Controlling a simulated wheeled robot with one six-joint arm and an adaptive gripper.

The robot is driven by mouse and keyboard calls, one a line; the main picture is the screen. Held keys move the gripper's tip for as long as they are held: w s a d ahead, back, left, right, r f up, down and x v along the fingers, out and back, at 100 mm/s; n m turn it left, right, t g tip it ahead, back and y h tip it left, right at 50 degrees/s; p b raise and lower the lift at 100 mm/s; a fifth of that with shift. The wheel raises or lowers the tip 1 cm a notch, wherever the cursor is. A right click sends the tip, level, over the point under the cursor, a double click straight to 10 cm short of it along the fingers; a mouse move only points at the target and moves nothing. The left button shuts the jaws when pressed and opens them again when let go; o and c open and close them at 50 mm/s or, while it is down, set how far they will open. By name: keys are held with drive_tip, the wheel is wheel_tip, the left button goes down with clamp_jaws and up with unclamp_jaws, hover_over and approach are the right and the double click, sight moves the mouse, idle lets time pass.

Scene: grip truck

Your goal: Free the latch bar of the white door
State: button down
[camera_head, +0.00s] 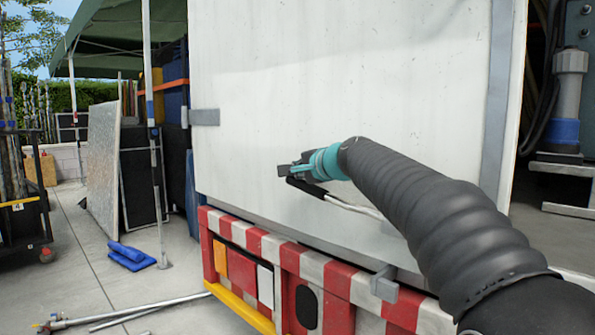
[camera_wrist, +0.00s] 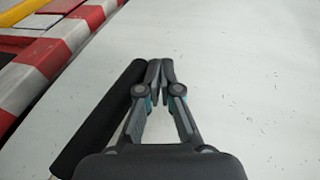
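The white door (camera_head: 300,80) fills the middle of the head view and looks shut; it also fills the wrist view (camera_wrist: 255,75). The latch bar (camera_head: 350,208) shows as a pale rod with a black grip, low on the door, partly hidden by my arm. In the wrist view its black grip (camera_wrist: 95,125) lies along the left side of my gripper. My gripper (camera_head: 284,171) is in front of the door, just above the grip. In the wrist view my gripper's fingertips (camera_wrist: 160,70) are together with nothing visible between them. Whether a finger touches the grip, I cannot tell.
A red-and-white striped bumper (camera_head: 330,270) runs below the door, with a grey bracket (camera_head: 384,284) near my arm. A grey hinge (camera_head: 205,117) is at the door's left edge. Blue items (camera_head: 130,256) and metal poles (camera_head: 130,310) lie on the paving at left.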

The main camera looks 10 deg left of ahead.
drive_tip(key=s+r+p, duration=0.3)
drive_tip(key=r+p, duration=0.2)
drive_tip(key=r, duration=0.8)
drive_tip(key=shift+s+d+r, duration=0.2)
drive_tip(key=shift+s+r, duration=0.1)
drive_tip(key=shift+d, duration=0.1)
drive_tip(key=s+d+f+n+g+h, duration=0.1)
drive_tip(key=s+d+f+n+h, duration=0.1)
drive_tip(key=s+d+f, duration=0.8)
drive_tip(key=s+d+f+n+g+h, duration=0.2)
drive_tip(key=s+d+f+h, duration=0.3)
drive_tip(key=s+d+f, duration=0.5)
drive_tip(key=s+d+f+n+g+h, duration=0.2)
drive_tip(key=s+d+f, duration=0.8)
drive_tip(key=s+f, duration=0.8)
drive_tip(key=shift+s+d+f+n+h, duration=0.2)
drive_tip(key=shift+f+n+h, duration=0.3)
drive_tip(key=shift+n+h, duration=0.5)
drive_tip(key=shift+a, duration=0.1)
